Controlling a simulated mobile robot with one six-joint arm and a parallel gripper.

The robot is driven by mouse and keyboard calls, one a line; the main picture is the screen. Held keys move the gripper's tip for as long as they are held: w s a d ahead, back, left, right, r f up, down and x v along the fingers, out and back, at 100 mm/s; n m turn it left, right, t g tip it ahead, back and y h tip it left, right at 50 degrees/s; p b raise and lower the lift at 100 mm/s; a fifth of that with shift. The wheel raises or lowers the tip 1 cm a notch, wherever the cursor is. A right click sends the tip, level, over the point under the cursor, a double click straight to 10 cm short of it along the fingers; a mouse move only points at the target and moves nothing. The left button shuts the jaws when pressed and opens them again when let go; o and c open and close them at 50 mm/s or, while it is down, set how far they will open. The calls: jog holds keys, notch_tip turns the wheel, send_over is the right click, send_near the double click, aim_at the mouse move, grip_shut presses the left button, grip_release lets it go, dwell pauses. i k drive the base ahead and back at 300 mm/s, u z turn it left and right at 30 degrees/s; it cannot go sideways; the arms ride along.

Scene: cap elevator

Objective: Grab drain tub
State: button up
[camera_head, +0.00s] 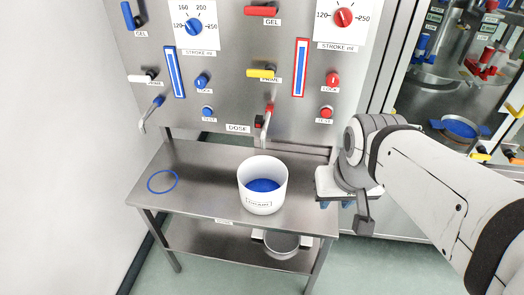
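A white tub (250,186) with blue contents stands upright on the steel bench top. A label on its front is too blurred to read for certain. A round metal tub (281,246) sits on the lower shelf, partly hidden under the bench top. I cannot tell from the labels which one is the drain tub. My gripper (335,204) is at the right end of the bench, apart from both tubs. Its two blue fingertips show with a gap between them, and I see nothing held.
The steel bench (205,204) stands before a panel (225,85) with knobs, levers and spouts. A blue ring (162,181) lies on the bench's left. A spout (266,127) is behind the white tub. A second station with a blue-filled vessel (459,128) is at right.

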aim_at(262, 179)
jog(key=z, duration=2.25)
jog(key=k, duration=1.5)
jog(key=u, duration=1.8)
jog(key=i, duration=1)
